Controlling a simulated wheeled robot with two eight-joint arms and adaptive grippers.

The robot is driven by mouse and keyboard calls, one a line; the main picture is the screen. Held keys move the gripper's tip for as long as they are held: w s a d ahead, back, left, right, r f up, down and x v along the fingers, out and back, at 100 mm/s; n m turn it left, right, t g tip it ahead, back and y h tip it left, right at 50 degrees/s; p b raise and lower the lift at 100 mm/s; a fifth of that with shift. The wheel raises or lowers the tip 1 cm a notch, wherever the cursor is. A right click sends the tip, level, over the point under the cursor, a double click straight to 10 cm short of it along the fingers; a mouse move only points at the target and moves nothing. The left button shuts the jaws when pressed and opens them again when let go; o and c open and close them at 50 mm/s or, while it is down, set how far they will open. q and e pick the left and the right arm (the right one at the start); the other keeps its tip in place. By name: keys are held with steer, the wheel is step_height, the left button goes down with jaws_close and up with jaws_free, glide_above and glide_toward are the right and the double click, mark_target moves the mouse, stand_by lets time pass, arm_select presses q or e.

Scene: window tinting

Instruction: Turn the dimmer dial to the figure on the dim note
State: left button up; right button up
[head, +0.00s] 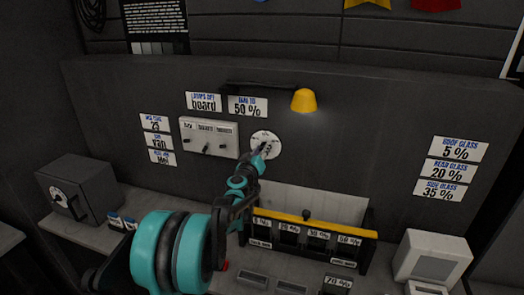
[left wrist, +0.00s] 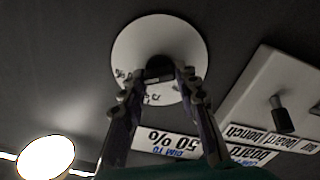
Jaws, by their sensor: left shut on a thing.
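The dimmer dial (head: 269,140) is a round white plate with dark markings, on the grey upright panel. In the left wrist view the dial (left wrist: 140,42) has a dark knob (left wrist: 160,66) at its centre. My left gripper (head: 260,150) reaches up to the dial, and in the left wrist view its two fingers (left wrist: 161,76) are on either side of the knob, shut on it. The fingers hide part of the dial's scale. The dim note (head: 248,106) reads "DIM TO 50 %" and hangs above and left of the dial. My right gripper is not in view.
A switch board (head: 209,138) with several toggles is left of the dial. A yellow lamp (head: 304,100) juts out above right. A yellow-topped rack (head: 312,226) of film samples stands below. A grey box (head: 76,190) and a white device (head: 433,257) flank the bench.

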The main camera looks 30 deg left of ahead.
arm_select(q)
steer(key=shift+f, duration=0.1)
steer(key=o, duration=1.2)
steer(key=shift+c, duration=0.2)
steer(key=v, duration=1.2)
